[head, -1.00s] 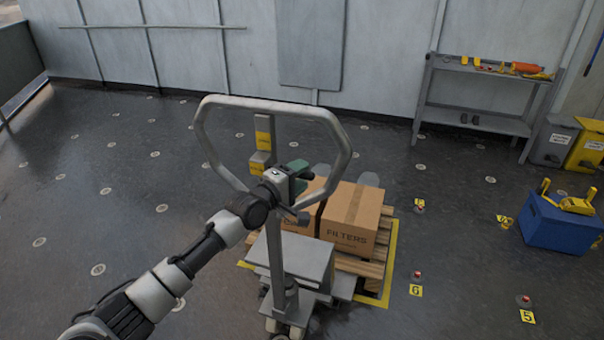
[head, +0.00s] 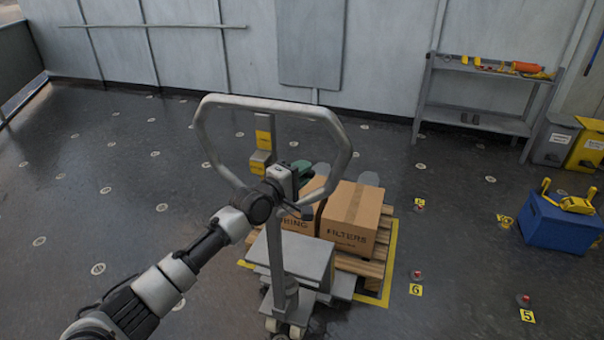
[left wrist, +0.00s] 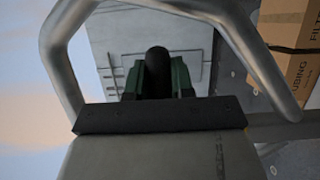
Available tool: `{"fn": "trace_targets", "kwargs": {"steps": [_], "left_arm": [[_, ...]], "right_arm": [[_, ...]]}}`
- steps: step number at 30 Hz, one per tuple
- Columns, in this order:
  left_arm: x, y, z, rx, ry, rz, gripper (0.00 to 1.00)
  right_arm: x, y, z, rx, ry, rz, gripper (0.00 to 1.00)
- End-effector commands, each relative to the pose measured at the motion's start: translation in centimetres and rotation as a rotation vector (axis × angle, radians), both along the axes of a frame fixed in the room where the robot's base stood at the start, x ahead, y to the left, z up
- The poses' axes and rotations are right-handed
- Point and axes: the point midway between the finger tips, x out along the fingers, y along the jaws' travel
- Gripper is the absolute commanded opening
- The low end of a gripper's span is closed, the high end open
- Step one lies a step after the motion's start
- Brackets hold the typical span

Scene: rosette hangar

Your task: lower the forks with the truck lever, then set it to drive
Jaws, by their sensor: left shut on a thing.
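The pallet truck's grey handle loop (head: 341,150) stands upright in the head view, with yellow labels (head: 263,139) on its column. My left gripper (head: 303,171), with green fingers, is at the middle of the loop, partly hidden behind my wrist. In the left wrist view its fingers are shut on the dark, rounded end of the truck lever (left wrist: 156,64). The lever is mostly hidden in the head view, so its exact setting cannot be told. The forks are mostly hidden under the loaded pallet (head: 366,268). My right gripper is not in view.
Cardboard boxes (head: 352,213) sit on the pallet inside a yellow floor outline. A blue crate (head: 556,228) stands at the right. A grey shelf (head: 480,120) and bins stand by the back wall. The floor on the left is clear.

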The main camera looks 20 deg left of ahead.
Motion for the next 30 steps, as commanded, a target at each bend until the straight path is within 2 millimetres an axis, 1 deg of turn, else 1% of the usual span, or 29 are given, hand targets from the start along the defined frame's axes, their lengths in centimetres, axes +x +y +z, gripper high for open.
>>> {"fn": "trace_targets", "kwargs": {"steps": [3, 6, 9, 12, 19, 20, 24, 30], "left_arm": [[0.0, 0.0, 1.0, -0.144, 0.004, -0.002, 0.0], [0.0, 0.2, 2.1, -0.269, 0.009, -0.001, 0.0], [0.0, 0.5, 3.0, -0.35, 0.011, -0.001, 0.0], [0.0, 0.6, 3.3, -0.377, 0.013, -0.002, 0.0], [0.0, 0.6, 3.3, -0.375, 0.014, -0.002, 0.0], [0.0, 0.6, 3.3, -0.374, 0.013, -0.002, 0.28], [0.0, 0.6, 3.3, -0.373, 0.013, -0.002, 0.49], [0.0, 0.6, 3.3, -0.372, 0.013, -0.001, 0.49]], "right_arm": [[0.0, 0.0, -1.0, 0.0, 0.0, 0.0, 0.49], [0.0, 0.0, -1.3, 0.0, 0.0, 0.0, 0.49], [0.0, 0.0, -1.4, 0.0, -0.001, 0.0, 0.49], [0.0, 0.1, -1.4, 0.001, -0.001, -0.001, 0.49], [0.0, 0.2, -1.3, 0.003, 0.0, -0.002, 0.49], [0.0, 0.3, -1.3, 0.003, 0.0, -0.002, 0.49], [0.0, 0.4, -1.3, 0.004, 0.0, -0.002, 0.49], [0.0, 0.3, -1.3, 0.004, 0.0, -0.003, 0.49]]}}
